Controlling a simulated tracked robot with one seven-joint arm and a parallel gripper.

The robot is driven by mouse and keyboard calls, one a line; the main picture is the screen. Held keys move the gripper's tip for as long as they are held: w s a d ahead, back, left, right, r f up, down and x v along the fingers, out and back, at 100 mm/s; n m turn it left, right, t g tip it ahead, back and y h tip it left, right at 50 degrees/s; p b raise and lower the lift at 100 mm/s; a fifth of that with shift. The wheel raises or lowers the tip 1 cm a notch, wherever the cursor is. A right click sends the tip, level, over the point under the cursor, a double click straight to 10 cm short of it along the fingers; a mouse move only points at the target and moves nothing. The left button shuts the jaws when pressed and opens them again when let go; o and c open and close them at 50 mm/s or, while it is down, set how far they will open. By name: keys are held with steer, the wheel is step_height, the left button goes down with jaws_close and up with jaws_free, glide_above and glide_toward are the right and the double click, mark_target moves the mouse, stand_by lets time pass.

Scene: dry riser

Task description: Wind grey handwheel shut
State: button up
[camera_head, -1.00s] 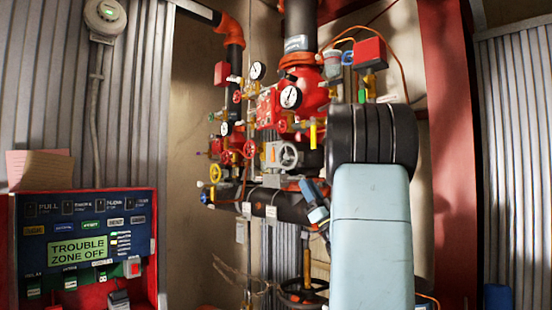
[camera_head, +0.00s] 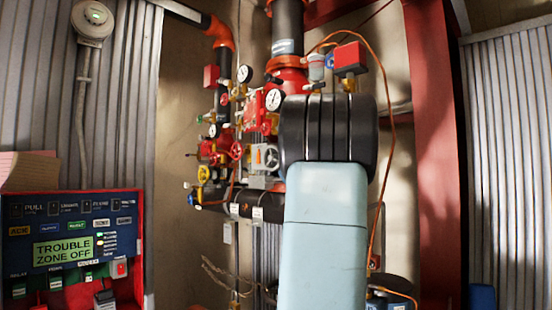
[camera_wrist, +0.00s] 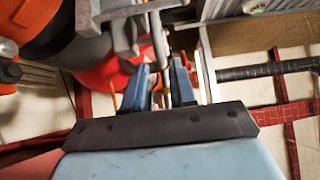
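The grey handwheel (camera_head: 265,157) sits on the red valve cluster in the head view, just left of my black wrist joint. Its right edge is close to or partly behind my arm. In the wrist view, grey metal parts (camera_wrist: 120,12) show at the top, just beyond my fingers; I cannot tell for sure that they are the handwheel. My gripper (camera_wrist: 162,72) shows two blue fingers standing apart, with a thin grey bar reaching down near the gap. I cannot tell whether they touch it. In the head view my gripper is hidden behind my arm.
Pressure gauges (camera_head: 274,100), a red handwheel (camera_head: 235,150) and a yellow handwheel (camera_head: 203,174) crowd the pipes to the left. An orange cable (camera_head: 384,150) loops on the right beside a red column (camera_head: 431,150). An alarm panel (camera_head: 66,245) stands at lower left.

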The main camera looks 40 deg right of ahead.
mark_target(267, 147)
steer(key=shift+h, duration=0.3)
steer(key=x, duration=0.9)
steer(key=shift+w+r, duration=0.1)
steer(key=shift+r, duration=0.1)
jaws_close()
